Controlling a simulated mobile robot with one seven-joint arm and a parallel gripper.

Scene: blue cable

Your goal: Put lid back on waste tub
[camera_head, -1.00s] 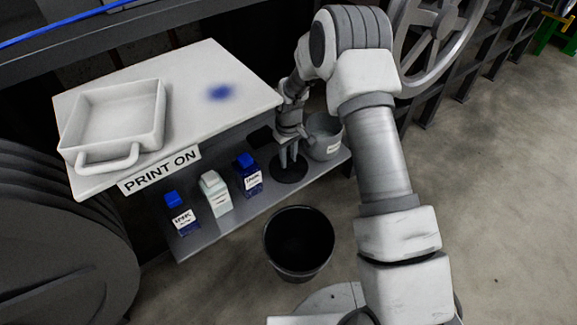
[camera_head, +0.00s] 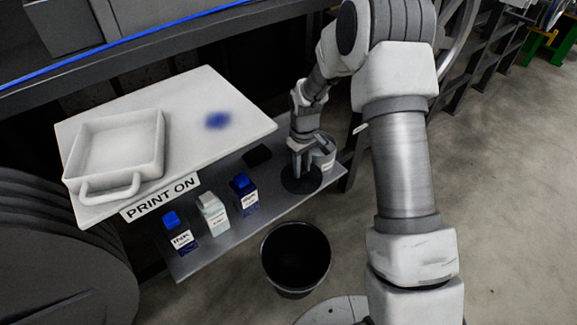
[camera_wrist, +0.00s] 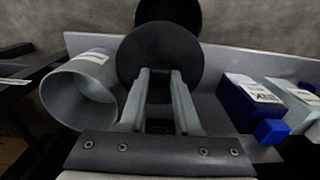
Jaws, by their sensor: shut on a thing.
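The lid is a flat black disc (camera_head: 301,183) over the right end of the lower shelf. My gripper (camera_head: 303,172) points down and is shut on the lid's top; in the wrist view, the fingers (camera_wrist: 160,78) meet the middle of the lid (camera_wrist: 158,50). Whether the lid touches the shelf is hard to tell. The waste tub (camera_head: 296,258) is a black round bucket standing open on the floor in front of the shelf, apart from the lid. In the wrist view the tub (camera_wrist: 168,10) shows beyond the lid, partly covered by it.
A grey metal pail (camera_head: 326,153) stands close behind and right of my gripper. Blue and white bottles (camera_head: 213,213) stand along the shelf's left. A dark square (camera_head: 257,155) lies behind. The white table (camera_head: 190,95) with a tray overhangs the shelf. Floor to the right is clear.

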